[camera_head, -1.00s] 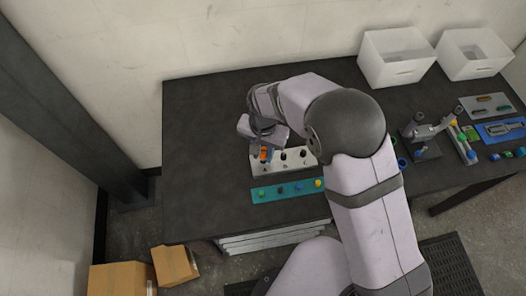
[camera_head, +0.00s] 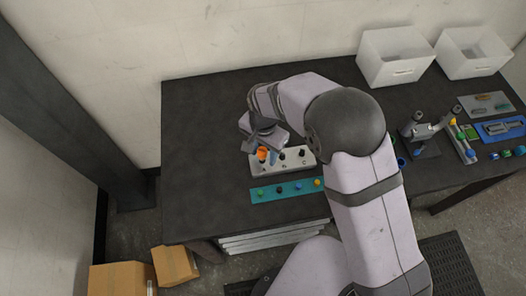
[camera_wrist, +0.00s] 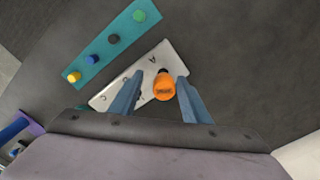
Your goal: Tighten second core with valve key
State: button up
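The orange valve key (camera_head: 262,153) stands at the left end of the white valve block (camera_head: 300,165), at the position marked A. In the wrist view the key (camera_wrist: 164,87) appears end-on, between my blue fingers. My gripper (camera_wrist: 160,78) is open, with a finger on each side of the key and a gap showing. In the head view my gripper (camera_head: 264,148) is over the block's left end. Black valve stems show at the other positions, including the one near C (camera_head: 303,152). The core under the key is hidden, and one finger covers part of the block in the wrist view.
A teal strip (camera_head: 270,195) with green, black, blue and yellow caps lies in front of the block. Two white bins (camera_head: 397,72) stand at the back right. A small stand (camera_head: 424,150) and colored trays (camera_head: 497,131) are at the right. The table's left side is clear.

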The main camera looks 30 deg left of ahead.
jog(key=shift+a, duration=0.15)
jog(key=n, duration=0.5)
jog(key=shift+n, duration=0.3)
jog(key=n, duration=0.6)
grip_shut()
jog(key=shift+m+p, duration=0.3)
jog(key=shift+m, duration=1.1)
jog(key=shift+r, duration=0.15)
jog(key=shift+r+p, duration=2.55)
jog(key=shift+r, duration=0.85)
